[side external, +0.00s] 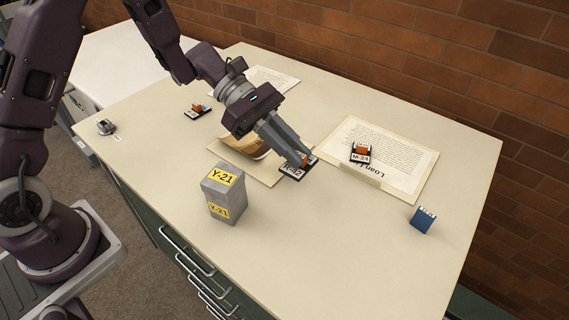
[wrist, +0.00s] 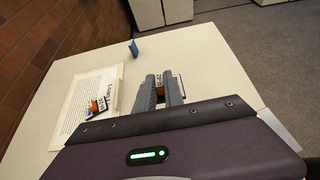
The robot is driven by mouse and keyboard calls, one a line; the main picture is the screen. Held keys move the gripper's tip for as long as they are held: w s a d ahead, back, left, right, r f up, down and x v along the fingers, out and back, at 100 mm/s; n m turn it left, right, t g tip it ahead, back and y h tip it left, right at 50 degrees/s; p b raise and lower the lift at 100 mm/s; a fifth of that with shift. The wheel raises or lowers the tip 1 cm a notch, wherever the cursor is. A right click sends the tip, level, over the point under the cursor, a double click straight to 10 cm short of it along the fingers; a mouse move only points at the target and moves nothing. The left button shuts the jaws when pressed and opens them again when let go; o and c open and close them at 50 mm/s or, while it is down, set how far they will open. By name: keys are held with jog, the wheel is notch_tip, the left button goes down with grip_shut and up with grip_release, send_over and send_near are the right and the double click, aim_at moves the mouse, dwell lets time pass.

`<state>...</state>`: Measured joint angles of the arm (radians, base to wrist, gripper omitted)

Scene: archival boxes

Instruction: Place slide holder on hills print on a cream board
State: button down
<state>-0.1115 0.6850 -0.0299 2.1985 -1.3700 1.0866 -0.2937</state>
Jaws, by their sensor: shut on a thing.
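My gripper (side external: 303,163) is shut on a small black slide holder (side external: 290,172) with an orange part and a white label ending in 42. In the wrist view, the slide holder (wrist: 158,80) shows between the fingertips (wrist: 160,88), partly hidden by them. The hills print on a cream board (side external: 235,159) lies flat on the table, partly covered by my gripper in the side view. The held slide holder is at the board's right edge; I cannot tell whether it touches the board or table.
A grey box labelled Y-21 (side external: 223,206) stands in front of the print. A similar holder labelled M-24 (side external: 361,158) sits on a loan document (side external: 410,160) at right. A blue block (side external: 423,220), another orange-and-black holder (side external: 197,111) and a small metal item (side external: 105,127) stand apart.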

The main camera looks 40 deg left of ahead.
aim_at(255, 145)
jog(key=w+a+n+t+y, duration=0.1)
jog(key=w+a+n+t, duration=0.15)
jog(key=a, duration=0.55)
jog(key=w+a+n+t, duration=0.2)
jog(key=w+a, duration=0.2)
jog(key=a, duration=0.5)
notch_tip(255, 145, down, 9)
jog(key=shift+d+f, duration=0.1)
jog(key=shift+f, duration=0.05)
jog(key=shift+f, duration=0.1)
jog(key=c, duration=1.5)
grip_release()
jog(key=shift+o, duration=0.2)
